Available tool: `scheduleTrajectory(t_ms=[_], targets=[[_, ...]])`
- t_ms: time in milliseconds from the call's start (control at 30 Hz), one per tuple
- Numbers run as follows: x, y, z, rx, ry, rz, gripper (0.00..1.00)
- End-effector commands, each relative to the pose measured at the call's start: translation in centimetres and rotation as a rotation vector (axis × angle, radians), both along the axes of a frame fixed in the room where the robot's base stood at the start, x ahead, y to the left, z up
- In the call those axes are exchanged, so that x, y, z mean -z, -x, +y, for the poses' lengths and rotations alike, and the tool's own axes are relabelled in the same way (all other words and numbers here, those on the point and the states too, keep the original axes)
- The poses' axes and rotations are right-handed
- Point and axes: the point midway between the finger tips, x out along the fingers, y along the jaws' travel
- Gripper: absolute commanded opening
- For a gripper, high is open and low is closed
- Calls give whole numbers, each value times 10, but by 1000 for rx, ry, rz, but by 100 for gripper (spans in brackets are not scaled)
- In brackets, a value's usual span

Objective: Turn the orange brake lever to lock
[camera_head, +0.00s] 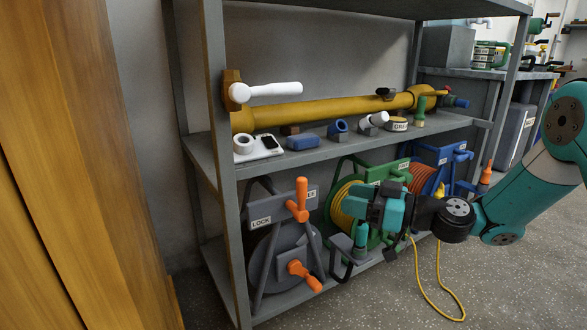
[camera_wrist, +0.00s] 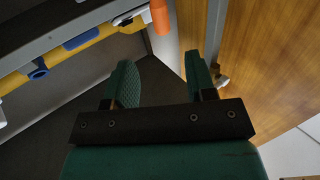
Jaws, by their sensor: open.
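The orange brake lever (camera_head: 301,192) is on the grey hose reel (camera_head: 279,255) on the lower shelf in the head view. It points nearly straight up, close to a partly hidden label ending in "EE" on its right. The "LOCK" label (camera_head: 261,222) is lower left of it. My gripper (camera_head: 360,210) is to the right of the lever, apart from it, in front of the green reel. In the wrist view my gripper (camera_wrist: 158,65) is open and empty. An orange cylinder (camera_wrist: 160,16) shows beyond the fingertips; I cannot tell which orange part it is.
An orange crank handle (camera_head: 304,275) is lower on the same reel. A shelf post (camera_head: 221,170) and wooden panel (camera_head: 75,170) are left. A green reel (camera_head: 343,195) stands behind my gripper.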

Motion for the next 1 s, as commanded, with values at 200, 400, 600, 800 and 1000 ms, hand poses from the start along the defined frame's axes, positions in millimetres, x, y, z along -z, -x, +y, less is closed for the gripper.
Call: scheduleTrajectory(t_ms=[200,400,600,800,1000], targets=[[-7,-6,18,-2,-1,3,51],[-8,-12,30,-1,-1,2,51],[-7,-17,41,-2,0,2,51],[2,-25,68,-6,1,-6,51],[2,-40,104,-3,-1,-5,51]])
